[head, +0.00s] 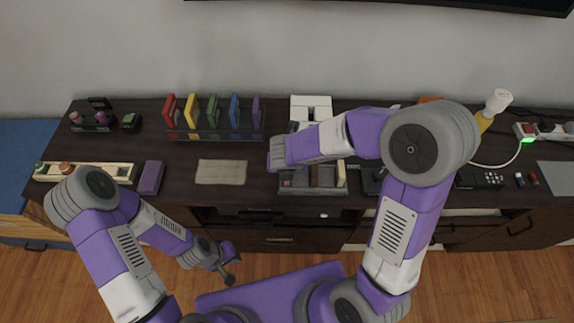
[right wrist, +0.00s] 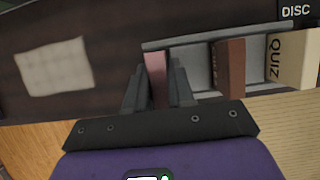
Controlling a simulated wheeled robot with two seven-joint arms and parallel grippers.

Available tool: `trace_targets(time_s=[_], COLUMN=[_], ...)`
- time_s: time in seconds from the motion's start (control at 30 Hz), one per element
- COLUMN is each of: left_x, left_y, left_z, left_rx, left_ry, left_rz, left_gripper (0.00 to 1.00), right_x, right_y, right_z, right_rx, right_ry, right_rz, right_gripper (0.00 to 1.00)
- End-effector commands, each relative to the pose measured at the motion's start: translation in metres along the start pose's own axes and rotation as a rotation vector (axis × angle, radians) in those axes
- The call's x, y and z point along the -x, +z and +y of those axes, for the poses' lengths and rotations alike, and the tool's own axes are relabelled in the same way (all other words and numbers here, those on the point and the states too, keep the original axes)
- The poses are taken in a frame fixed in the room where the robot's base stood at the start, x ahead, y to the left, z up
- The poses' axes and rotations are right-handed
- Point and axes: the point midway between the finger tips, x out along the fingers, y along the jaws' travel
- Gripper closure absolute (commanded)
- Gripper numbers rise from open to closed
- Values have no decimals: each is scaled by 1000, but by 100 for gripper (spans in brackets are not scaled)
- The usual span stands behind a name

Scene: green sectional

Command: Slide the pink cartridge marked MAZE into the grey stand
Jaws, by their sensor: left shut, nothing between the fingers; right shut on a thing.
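The pink cartridge (right wrist: 156,72) is between the fingers of my right gripper (right wrist: 158,66), which is shut on it. The cartridge is at the left end of the grey stand (right wrist: 199,65); I cannot tell how deep it sits, and its label is not readable. The grey stand also shows in the head view (head: 312,191), partly under my right wrist. It holds a brown cartridge (right wrist: 230,68) and a cream cartridge marked QUIZ (right wrist: 290,57). My left gripper (head: 229,278) is shut and empty, low in front of the cabinet.
A rack of several coloured cases (head: 215,135) stands at the back. A beige cloth (head: 221,172) lies left of the stand, and a purple box (head: 151,177) farther left. A white device (head: 311,103) is behind the stand. A remote (head: 479,179) lies to the right.

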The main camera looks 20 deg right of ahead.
Motion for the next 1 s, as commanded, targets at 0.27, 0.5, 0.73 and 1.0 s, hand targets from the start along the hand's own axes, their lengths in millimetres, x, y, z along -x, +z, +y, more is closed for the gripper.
trace_targets(time_s=[0.27, 0.5, 0.73, 1.0], left_x=[-7, -12, -12, -12], left_y=[0, 0, 0, 0], left_z=[-2, -4, -4, -4], left_rx=[0, 0, 0, 0], left_ry=[0, 0, 0, 0], left_rz=[0, 0, 0, 0], left_gripper=[100, 100, 100, 100], right_x=[-8, -13, -13, -13], right_y=[-3, -6, -6, -6], right_z=[0, 0, 0, 0], right_rx=[0, 0, 0, -1], right_ry=[0, 0, 0, 0], right_rz=[0, 0, 0, 0], right_gripper=[100, 100, 52, 47])
